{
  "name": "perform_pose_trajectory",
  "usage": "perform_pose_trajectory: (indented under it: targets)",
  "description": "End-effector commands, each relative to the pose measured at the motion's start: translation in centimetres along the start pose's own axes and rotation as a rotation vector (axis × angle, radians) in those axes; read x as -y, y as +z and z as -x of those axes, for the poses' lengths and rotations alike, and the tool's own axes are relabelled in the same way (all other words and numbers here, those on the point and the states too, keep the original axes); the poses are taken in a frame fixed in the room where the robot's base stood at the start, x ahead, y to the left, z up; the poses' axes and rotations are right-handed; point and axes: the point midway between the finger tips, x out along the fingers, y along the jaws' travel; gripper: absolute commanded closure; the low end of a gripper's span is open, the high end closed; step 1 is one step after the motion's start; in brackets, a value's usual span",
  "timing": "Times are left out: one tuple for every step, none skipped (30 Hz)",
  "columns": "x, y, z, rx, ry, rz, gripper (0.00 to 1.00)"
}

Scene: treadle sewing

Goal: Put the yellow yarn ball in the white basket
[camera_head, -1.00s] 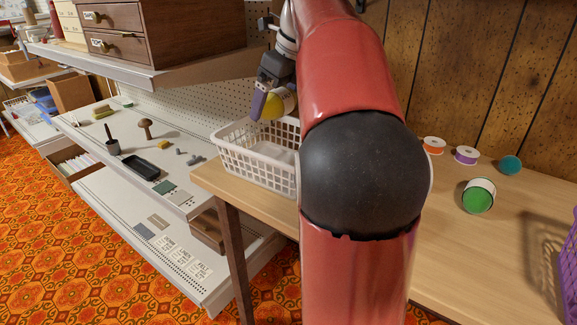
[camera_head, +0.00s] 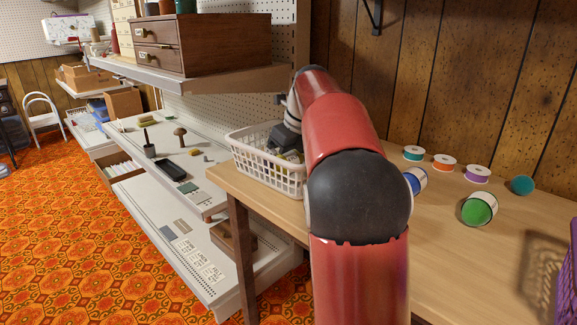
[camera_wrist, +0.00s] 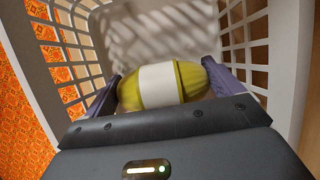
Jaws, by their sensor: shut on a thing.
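The yellow yarn ball (camera_wrist: 191,80) has a white paper band and sits between the purple fingers of my gripper (camera_wrist: 160,88) in the wrist view. My gripper is shut on it, inside the white basket (camera_wrist: 285,70). The basket floor shows beyond the ball; I cannot tell whether the ball touches it. In the head view, the white basket (camera_head: 262,172) stands on the left end of the wooden table. My gripper (camera_head: 290,157) reaches down into it, and the basket wall and my arm hide most of the ball.
On the table (camera_head: 450,255) to the right are a green yarn ball (camera_head: 478,209), a blue one (camera_head: 416,180), a teal ball (camera_head: 522,185) and several spools (camera_head: 444,162). A purple basket (camera_head: 570,265) is at the right edge. Shelves (camera_head: 190,195) stand to the left.

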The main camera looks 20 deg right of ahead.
Motion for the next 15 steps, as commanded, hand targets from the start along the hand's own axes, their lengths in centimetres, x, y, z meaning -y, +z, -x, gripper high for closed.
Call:
perform_pose_trajectory:
  targets:
    - [-0.02, 0.09, 0.19, 0.001, 0.0, 0.001, 0.3]
    - [-0.02, 0.09, 0.19, 0.001, 0.0, 0.001, 0.3]
    - [-0.02, 0.09, 0.2, 0.001, 0.0, 0.001, 0.3]
    - [-0.02, 0.09, 0.2, 0.001, 0.0, 0.001, 0.3]
    - [-0.02, 0.07, 0.17, 0.001, 0.0, 0.001, 0.3]
    - [-0.02, 0.03, 0.08, 0.0, 0.0, 0.001, 0.3]
    - [-0.02, -0.01, -0.01, 0.0, 0.0, 0.0, 0.3]
    - [-0.02, -0.05, -0.11, 0.0, 0.0, 0.0, 0.3]
    - [-0.01, -0.03, -0.06, 0.001, 0.0, 0.001, 0.04]
    - [-0.01, -0.02, -0.05, 0.001, 0.0, 0.001, 0.0]
    - [-0.01, -0.03, -0.05, 0.001, 0.0, 0.001, 0.0]
    - [-0.01, -0.03, -0.06, 0.0, 0.0, 0.001, 0.0]
    - [-0.01, -0.03, -0.06, 0.0, 0.0, 0.001, 0.0]
    - [-0.01, -0.03, -0.06, 0.0, 0.0, 0.001, 0.0]
    - [-0.01, -0.03, -0.06, 0.0, 0.0, 0.001, 0.0]
